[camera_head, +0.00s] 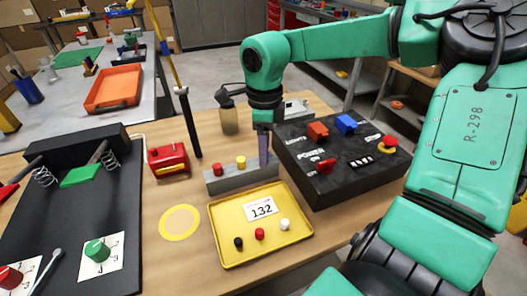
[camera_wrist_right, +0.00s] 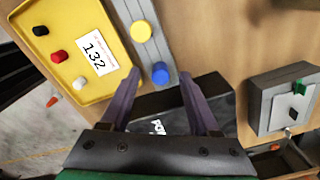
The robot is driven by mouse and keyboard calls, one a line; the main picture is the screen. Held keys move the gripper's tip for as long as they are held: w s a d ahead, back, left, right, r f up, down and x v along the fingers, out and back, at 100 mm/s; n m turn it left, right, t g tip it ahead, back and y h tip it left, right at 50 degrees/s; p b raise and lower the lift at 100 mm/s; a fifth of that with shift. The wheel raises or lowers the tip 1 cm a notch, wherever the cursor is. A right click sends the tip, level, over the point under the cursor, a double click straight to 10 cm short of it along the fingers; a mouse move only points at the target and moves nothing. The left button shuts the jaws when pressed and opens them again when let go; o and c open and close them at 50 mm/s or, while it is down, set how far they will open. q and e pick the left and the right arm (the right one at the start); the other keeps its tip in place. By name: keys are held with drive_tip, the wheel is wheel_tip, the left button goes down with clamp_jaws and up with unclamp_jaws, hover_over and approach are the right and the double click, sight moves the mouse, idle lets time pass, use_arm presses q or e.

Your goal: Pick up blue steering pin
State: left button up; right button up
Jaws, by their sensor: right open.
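The blue steering pin (camera_wrist_right: 160,73) stands in the grey block (camera_wrist_right: 128,12), beside a yellow pin (camera_wrist_right: 141,31). In the head view the same grey block (camera_head: 225,182) shows a red pin (camera_head: 220,169) and a yellow pin (camera_head: 241,162), while the blue pin is hidden by my right gripper. My right gripper (camera_head: 263,157) points down at the block's right end. In the right wrist view my right gripper (camera_wrist_right: 159,76) is open, with the blue pin between its fingertips in the picture. I cannot tell whether the fingers touch it. My left gripper is out of view.
A yellow tray (camera_head: 221,236) labelled 132 holds black, red and white pins in front of the block. A black control box (camera_head: 335,185) stands close on the right. A red box (camera_head: 167,160) and a yellow disc (camera_head: 180,222) lie to the left.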

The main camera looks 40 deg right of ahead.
drive_tip(key=shift+f, duration=0.45)
clamp_jaws()
drive_tip(key=shift+w+r, duration=0.1)
